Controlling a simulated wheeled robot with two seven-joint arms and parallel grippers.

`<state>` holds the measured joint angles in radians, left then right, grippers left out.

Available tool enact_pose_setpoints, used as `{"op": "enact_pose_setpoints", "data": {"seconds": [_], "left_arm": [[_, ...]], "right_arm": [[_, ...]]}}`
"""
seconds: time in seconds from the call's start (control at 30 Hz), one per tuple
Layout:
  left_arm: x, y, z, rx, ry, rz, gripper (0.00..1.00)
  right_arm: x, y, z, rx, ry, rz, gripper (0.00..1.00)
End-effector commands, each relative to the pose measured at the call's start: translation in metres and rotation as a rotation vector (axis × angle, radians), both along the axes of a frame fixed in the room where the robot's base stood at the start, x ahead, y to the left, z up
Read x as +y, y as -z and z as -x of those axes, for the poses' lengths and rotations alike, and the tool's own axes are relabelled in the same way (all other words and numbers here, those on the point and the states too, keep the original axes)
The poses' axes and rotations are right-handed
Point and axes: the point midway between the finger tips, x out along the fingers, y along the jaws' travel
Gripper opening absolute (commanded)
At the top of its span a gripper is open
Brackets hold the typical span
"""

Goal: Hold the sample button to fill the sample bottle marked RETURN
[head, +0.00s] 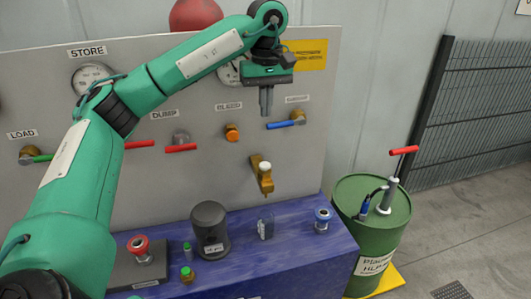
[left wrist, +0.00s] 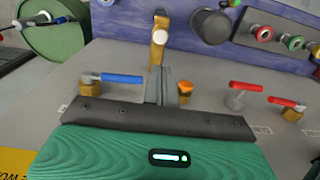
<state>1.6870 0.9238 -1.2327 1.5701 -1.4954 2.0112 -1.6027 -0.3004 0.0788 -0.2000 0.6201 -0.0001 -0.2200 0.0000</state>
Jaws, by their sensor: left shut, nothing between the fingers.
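A brass tap (head: 262,175) with a white button (head: 265,167) sticks out from the lower middle of the panel; the button also shows in the left wrist view (left wrist: 160,37). A small grey-blue bottle (head: 265,227) stands on the blue bench below the tap. A larger dark canister (head: 210,230) with a white label stands left of it. I cannot read RETURN on either. My left gripper (head: 266,112) is shut and empty, fingers pointing down in front of the panel, above the tap and apart from it. Its fingers also show in the left wrist view (left wrist: 158,88). My right gripper is out of view.
An orange knob (head: 232,132), a blue-handled valve (head: 285,124) and a red-handled valve (head: 180,147) project from the panel (head: 310,160). A red button (head: 140,245) and a blue-topped fitting (head: 322,218) sit on the bench (head: 295,250). A green drum (head: 380,245) stands right.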

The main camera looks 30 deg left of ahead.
Motion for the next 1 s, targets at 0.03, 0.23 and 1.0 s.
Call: {"op": "enact_pose_setpoints", "data": {"seconds": [0.03,0.23,1.0], "left_arm": [[0.000,0.001,0.000,0.000,0.000,0.000,0.00],[-0.001,0.014,0.000,0.003,0.001,0.002,0.00],[0.001,0.135,0.002,0.002,0.000,0.001,0.00]], "right_arm": [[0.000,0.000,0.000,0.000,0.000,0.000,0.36],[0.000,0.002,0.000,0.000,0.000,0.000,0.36],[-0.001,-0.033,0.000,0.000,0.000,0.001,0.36]]}}
